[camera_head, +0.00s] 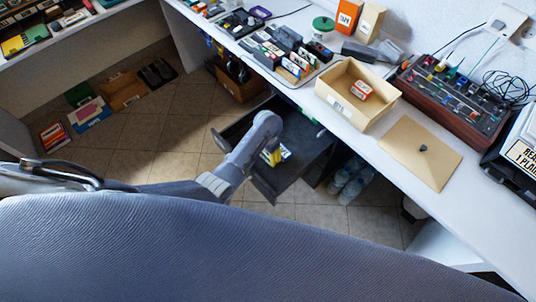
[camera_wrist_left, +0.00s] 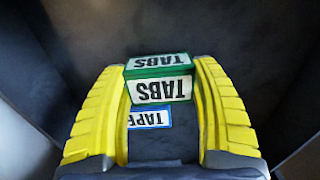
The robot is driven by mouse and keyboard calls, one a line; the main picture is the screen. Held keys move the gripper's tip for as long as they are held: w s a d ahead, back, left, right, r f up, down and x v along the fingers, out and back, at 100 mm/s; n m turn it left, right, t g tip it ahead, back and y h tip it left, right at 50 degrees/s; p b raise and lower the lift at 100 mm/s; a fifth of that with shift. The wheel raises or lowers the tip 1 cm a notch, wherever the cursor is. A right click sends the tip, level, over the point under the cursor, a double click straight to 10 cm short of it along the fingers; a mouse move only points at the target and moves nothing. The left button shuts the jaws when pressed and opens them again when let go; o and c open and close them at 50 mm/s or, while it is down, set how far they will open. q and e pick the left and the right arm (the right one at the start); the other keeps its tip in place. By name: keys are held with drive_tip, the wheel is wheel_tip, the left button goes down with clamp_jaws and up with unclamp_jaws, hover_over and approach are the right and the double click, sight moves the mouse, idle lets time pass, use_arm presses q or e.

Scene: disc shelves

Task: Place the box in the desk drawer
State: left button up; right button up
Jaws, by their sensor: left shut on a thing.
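A green box with white TABS labels (camera_wrist_left: 160,67) is between the yellow fingers of my left gripper (camera_head: 275,155), which is shut on it. In the head view the gripper reaches down into the open dark desk drawer (camera_head: 312,150), and my arm partly hides the drawer. Dark drawer walls surround the fingers. My right gripper is not in view.
On the white desk above stand an open beige box (camera_head: 335,97) with a small orange box (camera_head: 361,90) inside, a flat beige lid (camera_head: 420,152), a tray of small boxes (camera_head: 283,55) and a brown rack (camera_head: 450,95). Bottles (camera_head: 352,180) stand beside the drawer. The desk edge runs close above it.

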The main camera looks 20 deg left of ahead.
sight(268, 154)
use_arm(q)
drive_tip(key=shift+f, duration=0.25)
drive_tip(key=o, duration=1.2)
drive_tip(key=shift+r, duration=0.1)
wheel_tip(268, 154, up, 12)
drive_tip(key=shift+r, duration=0.1)
idle(0.3)
